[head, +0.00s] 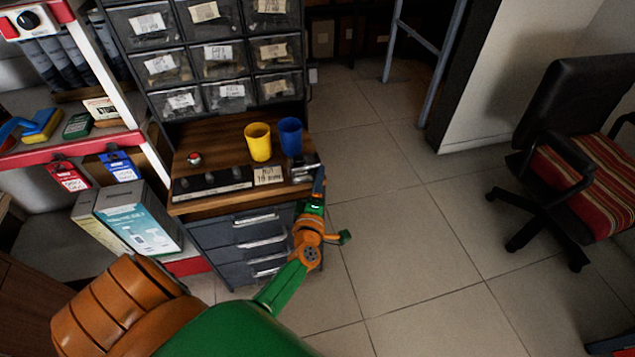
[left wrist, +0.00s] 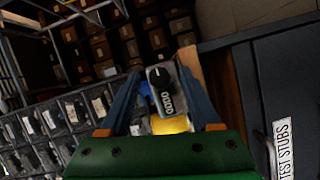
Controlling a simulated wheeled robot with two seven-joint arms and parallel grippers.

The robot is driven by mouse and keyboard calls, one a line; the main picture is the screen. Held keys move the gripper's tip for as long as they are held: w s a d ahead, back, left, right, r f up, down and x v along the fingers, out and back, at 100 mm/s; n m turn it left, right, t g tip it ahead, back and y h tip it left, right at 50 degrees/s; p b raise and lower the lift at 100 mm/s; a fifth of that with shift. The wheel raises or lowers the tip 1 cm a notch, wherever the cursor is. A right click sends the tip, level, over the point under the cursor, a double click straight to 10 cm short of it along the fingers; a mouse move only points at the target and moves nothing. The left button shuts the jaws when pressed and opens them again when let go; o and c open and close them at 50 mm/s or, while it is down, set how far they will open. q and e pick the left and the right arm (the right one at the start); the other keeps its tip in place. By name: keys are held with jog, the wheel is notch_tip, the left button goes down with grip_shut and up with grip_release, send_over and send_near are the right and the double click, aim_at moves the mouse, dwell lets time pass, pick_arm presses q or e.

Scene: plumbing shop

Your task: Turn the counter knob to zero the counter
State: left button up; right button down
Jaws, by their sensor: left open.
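The counter (left wrist: 176,88) is a small metal-grey unit with a black knob (left wrist: 160,77) and a row of digits that seem to read zeros, seen sideways. In the head view the counter (head: 302,168) sits at the right end of the wooden bench top. My left gripper (head: 319,178) is at that bench edge, beside the counter. In the left wrist view my left gripper (left wrist: 160,70) is open, its blue fingers appearing on either side of the counter and knob. Whether they touch it, I cannot tell. My right gripper is out of view.
A yellow cup (head: 258,142) and a blue cup (head: 290,137) stand behind the counter. A paper label (head: 268,176) and a red button (head: 194,158) are on the bench. Drawers (head: 250,240) are below. Open floor (head: 420,240) lies right, with an office chair (head: 575,150) beyond.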

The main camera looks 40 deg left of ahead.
pick_arm(q)
jog(key=p+v, duration=0.1)
jog(key=v, duration=0.6)
